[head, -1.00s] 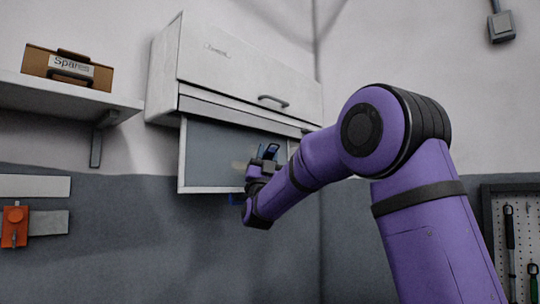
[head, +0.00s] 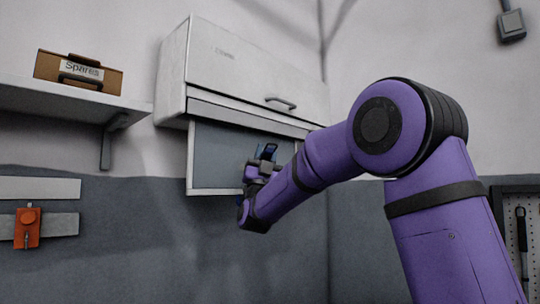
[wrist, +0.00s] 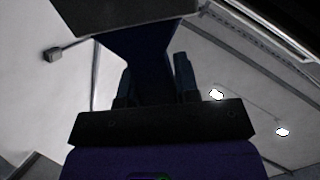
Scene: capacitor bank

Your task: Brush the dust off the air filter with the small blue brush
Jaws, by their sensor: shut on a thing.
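The air filter (head: 217,158) appears to be the flat grey panel in a white frame under the wall cabinet in the head view. My gripper (head: 262,167) is in front of the panel's lower right part and hides some of it. In the wrist view my gripper (wrist: 154,85) is shut on the small blue brush (wrist: 150,58), whose dark blue body shows between the fingers. A dark, wide block at the top of that view seems to be the brush's head. I cannot tell whether the brush touches the panel. No dust shows clearly on the visible part.
A white cabinet (head: 245,70) with a handle hangs above the panel. A shelf (head: 60,102) with a brown "Spares" case (head: 78,72) is at the left. An orange lockout-like device (head: 27,228) hangs lower left. A pegboard (head: 512,215) with tools is at the right.

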